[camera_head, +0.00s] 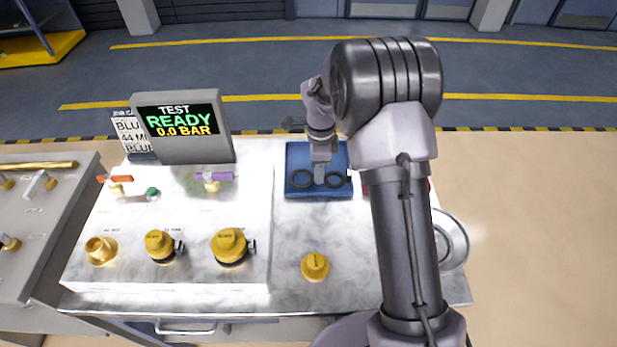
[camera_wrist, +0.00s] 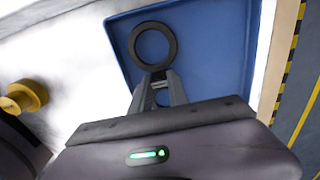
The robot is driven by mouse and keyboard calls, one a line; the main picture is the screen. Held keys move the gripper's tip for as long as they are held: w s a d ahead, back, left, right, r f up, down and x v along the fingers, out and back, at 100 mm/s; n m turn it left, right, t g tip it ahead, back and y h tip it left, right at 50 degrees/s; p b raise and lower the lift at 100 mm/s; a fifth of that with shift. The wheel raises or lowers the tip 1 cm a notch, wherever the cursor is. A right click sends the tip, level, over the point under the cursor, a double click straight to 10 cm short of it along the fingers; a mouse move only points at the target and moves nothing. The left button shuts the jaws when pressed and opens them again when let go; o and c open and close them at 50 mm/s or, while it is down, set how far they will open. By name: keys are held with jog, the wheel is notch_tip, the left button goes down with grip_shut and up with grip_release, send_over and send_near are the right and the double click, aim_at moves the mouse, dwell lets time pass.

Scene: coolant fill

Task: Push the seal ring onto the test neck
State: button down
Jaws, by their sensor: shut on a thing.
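Two black rings lie at the blue tray (camera_head: 290,150) in the head view, a left ring (camera_head: 302,179) and a right ring (camera_head: 336,181). My gripper (camera_head: 319,180) points down between them. In the wrist view my gripper (camera_wrist: 155,76) is shut on the near edge of a black seal ring (camera_wrist: 136,45), which looks flat over the blue tray (camera_wrist: 210,40). It appears to be the left ring; I cannot tell whether it touches the tray. An open brass neck (camera_head: 101,251) stands at the front left of the panel; its label is too small to read.
Two yellow-capped fittings (camera_head: 159,245) (camera_head: 230,246) stand right of the brass neck. A loose yellow cap (camera_head: 315,267) stands on the bench before the tray. The screen (camera_head: 182,125) reads TEST READY 0.0 BAR. A round metal dish (camera_head: 455,242) is partly behind my arm.

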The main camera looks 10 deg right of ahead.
jog(key=shift+r+p, duration=1.45)
jog(key=shift+r, duration=1.15)
